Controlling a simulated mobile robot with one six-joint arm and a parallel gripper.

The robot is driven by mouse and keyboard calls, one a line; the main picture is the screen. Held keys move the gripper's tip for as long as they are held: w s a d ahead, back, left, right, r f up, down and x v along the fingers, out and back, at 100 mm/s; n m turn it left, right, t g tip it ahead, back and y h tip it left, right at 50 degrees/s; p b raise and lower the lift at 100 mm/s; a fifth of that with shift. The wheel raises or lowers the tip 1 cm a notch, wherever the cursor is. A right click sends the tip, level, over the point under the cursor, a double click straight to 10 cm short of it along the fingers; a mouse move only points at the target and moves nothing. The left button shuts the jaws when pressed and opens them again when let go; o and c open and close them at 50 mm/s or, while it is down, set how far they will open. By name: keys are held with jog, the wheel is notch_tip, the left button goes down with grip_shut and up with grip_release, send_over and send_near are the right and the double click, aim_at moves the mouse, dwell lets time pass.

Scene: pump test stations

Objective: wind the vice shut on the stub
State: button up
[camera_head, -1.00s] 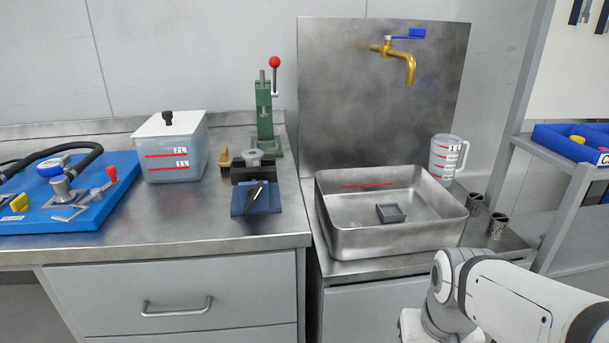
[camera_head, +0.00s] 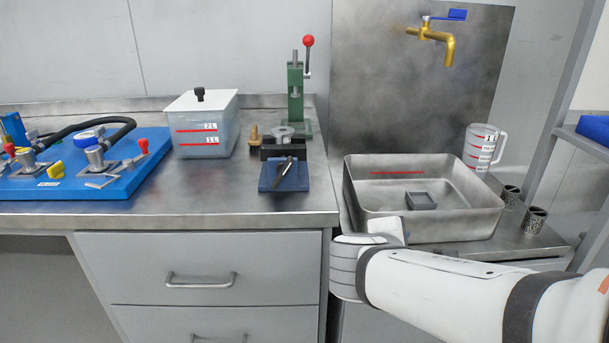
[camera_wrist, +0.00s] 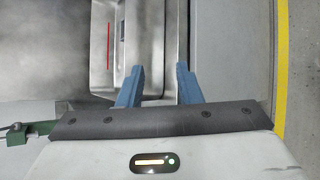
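The vice (camera_head: 268,153) stands near the front right of the steel bench, with black jaws behind a dark blue plate (camera_head: 270,184). A grey flanged piece (camera_head: 283,132), which looks like the stub, sits upright at the jaws. I cannot tell how tightly the jaws hold it. My gripper (camera_wrist: 160,67) shows in the wrist view, with its two blue fingers apart and nothing between them. It is above the sink side, away from the vice. The head view does not show my fingers.
A green press (camera_head: 296,95) with a red knob stands behind the vice. A small brass piece (camera_head: 254,136) and a lidded tank (camera_head: 205,142) are to its left. A steel basin (camera_head: 425,222) with a grey tray (camera_head: 421,201) is to its right. Bare bench lies left of the vice.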

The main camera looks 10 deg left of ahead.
jog(key=w+a+r+n+t+y, duration=0.1)
jog(key=a+r+n+t+y, duration=0.25)
jog(key=a+n, duration=0.5)
jog(key=n+t+y+b, duration=0.2)
jog(key=n+t+y, duration=0.1)
jog(key=n+y, duration=0.25)
send_near(283, 175)
jog(key=x, duration=0.2)
jog(key=shift+y, duration=0.3)
jog(key=b+x, duration=0.1)
jog(key=x, duration=0.6)
jog(key=shift+w, duration=0.3)
grip_shut()
